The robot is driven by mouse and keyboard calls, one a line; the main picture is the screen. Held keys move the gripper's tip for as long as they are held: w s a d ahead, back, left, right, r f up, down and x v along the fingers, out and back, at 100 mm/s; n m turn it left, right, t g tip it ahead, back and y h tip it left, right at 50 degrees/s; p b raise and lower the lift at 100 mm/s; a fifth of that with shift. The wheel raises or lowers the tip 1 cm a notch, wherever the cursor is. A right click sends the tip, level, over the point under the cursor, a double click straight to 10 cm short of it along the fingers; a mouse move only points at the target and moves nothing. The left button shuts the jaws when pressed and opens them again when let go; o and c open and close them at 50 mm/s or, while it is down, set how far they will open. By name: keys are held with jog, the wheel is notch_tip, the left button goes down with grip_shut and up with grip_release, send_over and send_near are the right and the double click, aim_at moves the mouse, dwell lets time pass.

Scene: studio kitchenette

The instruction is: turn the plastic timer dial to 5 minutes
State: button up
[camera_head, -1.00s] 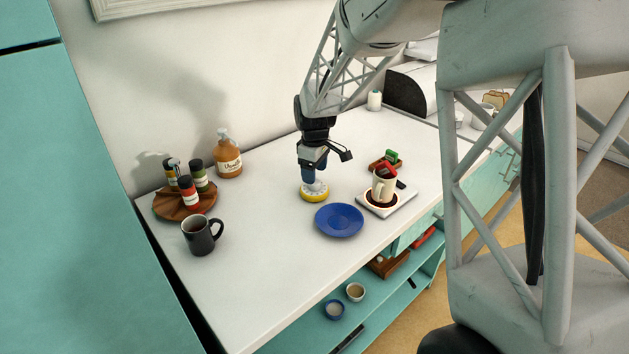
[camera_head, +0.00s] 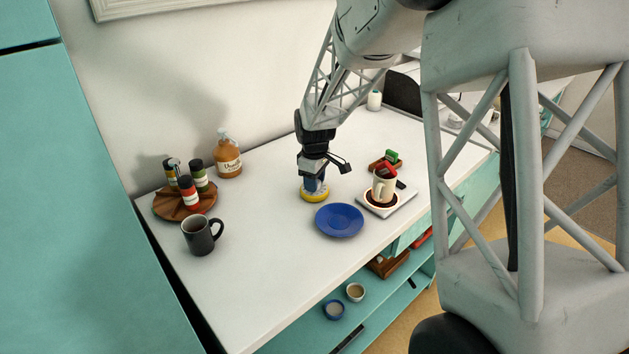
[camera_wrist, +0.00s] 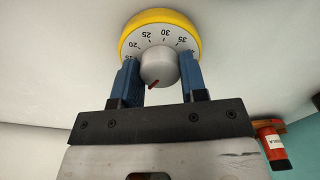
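The timer (camera_head: 314,196) stands on the white counter, left of centre, behind the blue plate. In the wrist view it has a yellow rim (camera_wrist: 161,15), a white face with numbers 15 to 35 readable, and a grey dial knob (camera_wrist: 159,65). A red pointer mark (camera_wrist: 153,86) on the knob points down and left in that view. The lower numbers are hidden. My gripper (camera_wrist: 159,62) is open, with one blue finger on each side of the knob and slight gaps showing. In the head view my gripper (camera_head: 315,186) is right over the timer.
A blue plate (camera_head: 339,221) is just in front of the timer. A cup (camera_head: 384,188) stands on a white scale-like slab to the right. A dark mug (camera_head: 201,236) and a wooden tray (camera_head: 169,205) with bottles are at left.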

jog(key=shift+c, duration=0.6)
jog(key=shift+m, duration=0.4)
jog(key=o, duration=0.9)
jog(key=shift+r, duration=3.95)
